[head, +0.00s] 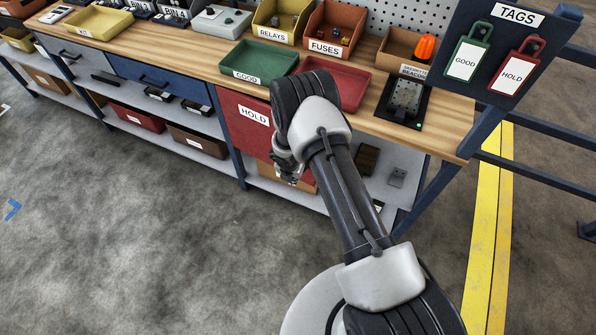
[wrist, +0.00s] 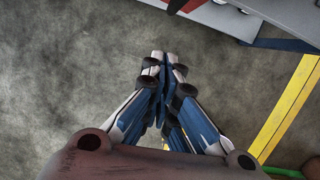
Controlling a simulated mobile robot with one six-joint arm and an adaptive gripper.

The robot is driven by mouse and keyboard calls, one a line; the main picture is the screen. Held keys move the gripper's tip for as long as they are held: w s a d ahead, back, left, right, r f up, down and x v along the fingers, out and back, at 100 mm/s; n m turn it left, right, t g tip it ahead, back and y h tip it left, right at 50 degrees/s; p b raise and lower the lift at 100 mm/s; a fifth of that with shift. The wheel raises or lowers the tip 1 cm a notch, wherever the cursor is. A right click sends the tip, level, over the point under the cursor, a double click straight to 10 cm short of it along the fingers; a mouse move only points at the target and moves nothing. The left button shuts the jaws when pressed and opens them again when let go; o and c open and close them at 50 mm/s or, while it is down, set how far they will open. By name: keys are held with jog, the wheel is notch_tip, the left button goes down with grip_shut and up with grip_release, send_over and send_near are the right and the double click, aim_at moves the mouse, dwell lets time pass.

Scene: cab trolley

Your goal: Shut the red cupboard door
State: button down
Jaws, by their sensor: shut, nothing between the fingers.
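The red cupboard door (head: 240,118) carries a white HOLD label and hangs under the front edge of the workbench. My arm covers its right side, so I cannot tell how far it stands open. A small red edge (wrist: 176,5) at the top of the wrist view may be part of it. My gripper (head: 290,174) is low in front of the bench, at the door's lower right; contact is not clear. In the wrist view its fingers (wrist: 164,64) are shut and empty, over grey floor.
The workbench (head: 447,141) carries a green GOOD tray (head: 265,62), a red tray (head: 349,84) and parts bins. A blue drawer (head: 158,80) and a lower shelf (head: 225,168) lie left. A tag board (head: 515,50) rises at right. Floor in front is clear.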

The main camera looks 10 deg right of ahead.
jog(key=shift+w+d+f, duration=0.15)
jog(key=shift+w+d, duration=0.45)
jog(key=shift+w, duration=0.25)
jog(key=shift+w+d+f, duration=0.1)
jog(key=shift+w+d, duration=0.45)
jog(key=shift+w, duration=0.3)
